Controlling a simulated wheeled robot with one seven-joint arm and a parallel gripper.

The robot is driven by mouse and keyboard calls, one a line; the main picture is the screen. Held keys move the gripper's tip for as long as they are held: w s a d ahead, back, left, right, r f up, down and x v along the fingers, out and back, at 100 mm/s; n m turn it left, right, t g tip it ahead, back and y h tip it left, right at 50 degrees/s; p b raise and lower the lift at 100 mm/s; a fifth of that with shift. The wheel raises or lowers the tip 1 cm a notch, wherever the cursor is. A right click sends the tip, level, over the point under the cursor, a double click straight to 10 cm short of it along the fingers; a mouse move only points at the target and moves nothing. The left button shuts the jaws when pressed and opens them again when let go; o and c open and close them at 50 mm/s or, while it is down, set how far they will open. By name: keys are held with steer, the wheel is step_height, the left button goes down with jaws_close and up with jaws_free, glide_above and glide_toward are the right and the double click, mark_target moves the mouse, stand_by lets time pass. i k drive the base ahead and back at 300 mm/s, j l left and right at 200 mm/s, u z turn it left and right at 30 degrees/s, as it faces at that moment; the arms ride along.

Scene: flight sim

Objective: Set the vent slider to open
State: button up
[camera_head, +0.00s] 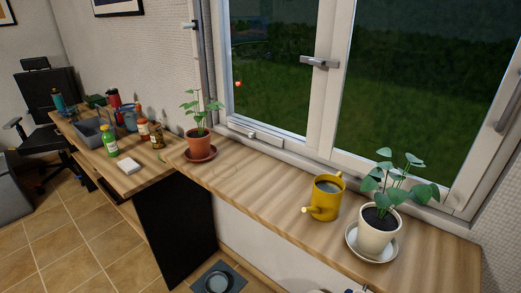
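A narrow pale vent strip (256,132) runs along the bottom rail of the left window sash, just behind the wooden sill. A small slider knob seems to sit near its middle, but it is too small to tell which position it is in. My gripper cannot be made out. Only small white and dark bits show at the bottom edge, and I cannot tell whether they belong to my arm.
On the sill (262,178), a plant in a terracotta pot (198,143) stands left of the vent. A yellow watering can (326,198) and a plant in a cream pot (378,228) stand to the right. The sill between is clear. A cluttered desk (128,180) is at left.

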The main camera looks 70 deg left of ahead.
mark_target(251, 135)
steer(key=u, duration=2)
steer(key=i+j+z, duration=0.1)
steer(key=j, duration=0.25)
steer(key=i+j+z, duration=0.15)
steer(key=j, duration=0.2)
steer(key=j+z, duration=0.1)
steer(key=j, duration=0.25)
steer(key=i, duration=0.05)
